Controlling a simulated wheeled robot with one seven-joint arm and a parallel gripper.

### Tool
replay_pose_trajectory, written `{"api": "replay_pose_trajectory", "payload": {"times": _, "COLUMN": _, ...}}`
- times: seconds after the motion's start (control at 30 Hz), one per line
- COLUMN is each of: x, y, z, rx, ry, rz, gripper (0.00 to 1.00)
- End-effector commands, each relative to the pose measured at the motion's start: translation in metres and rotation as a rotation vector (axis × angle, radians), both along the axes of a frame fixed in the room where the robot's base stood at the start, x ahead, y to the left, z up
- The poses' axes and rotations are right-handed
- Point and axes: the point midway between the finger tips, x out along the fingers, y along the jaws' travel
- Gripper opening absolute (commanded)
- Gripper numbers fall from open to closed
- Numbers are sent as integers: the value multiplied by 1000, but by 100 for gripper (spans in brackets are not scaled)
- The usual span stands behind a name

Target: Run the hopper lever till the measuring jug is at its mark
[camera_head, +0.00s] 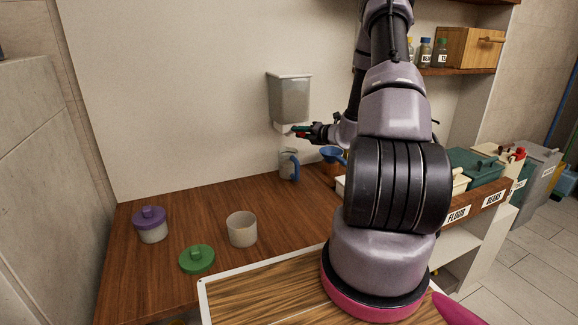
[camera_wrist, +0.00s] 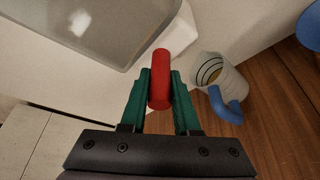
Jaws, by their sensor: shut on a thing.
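The hopper (camera_head: 290,98) is a grey translucent box on the back wall; its underside also shows in the wrist view (camera_wrist: 90,25). The red lever (camera_wrist: 160,80) sticks out from below the hopper. My gripper (camera_wrist: 160,92) has green fingers on both sides of the red lever and is shut on it; in the head view my gripper (camera_head: 303,131) is small, just below the hopper. The measuring jug (camera_head: 287,164) with a blue handle stands on the counter under the hopper. In the wrist view the jug (camera_wrist: 222,82) shows dark mark lines; its fill level is unclear.
A blue funnel-like thing (camera_head: 334,155) stands right of the jug. A purple-lidded jar (camera_head: 150,225), a green lid (camera_head: 197,259) and an open pale cup (camera_head: 242,229) are on the front left of the wooden counter (camera_head: 200,205). Labelled bins (camera_head: 470,205) line the right side.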

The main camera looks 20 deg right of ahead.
Motion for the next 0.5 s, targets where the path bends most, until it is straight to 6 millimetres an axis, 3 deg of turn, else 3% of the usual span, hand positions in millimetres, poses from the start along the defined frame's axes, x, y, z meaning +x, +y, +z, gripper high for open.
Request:
{"api": "replay_pose_trajectory", "payload": {"times": 0.07, "x": 0, "y": -1, "z": -1, "rx": 1, "ry": 1, "rz": -2, "gripper": 0}}
{"api": "replay_pose_trajectory", "payload": {"times": 0.1, "x": 0, "y": -1, "z": -1, "rx": 1, "ry": 0, "rz": -2, "gripper": 33}}
{"api": "replay_pose_trajectory", "payload": {"times": 0.2, "x": 0, "y": -1, "z": 0, "rx": 1, "ry": -1, "rz": -2, "gripper": 72}}
{"api": "replay_pose_trajectory", "payload": {"times": 0.5, "x": 0, "y": 0, "z": 0, "rx": 0, "ry": -2, "rz": -1, "gripper": 75}}
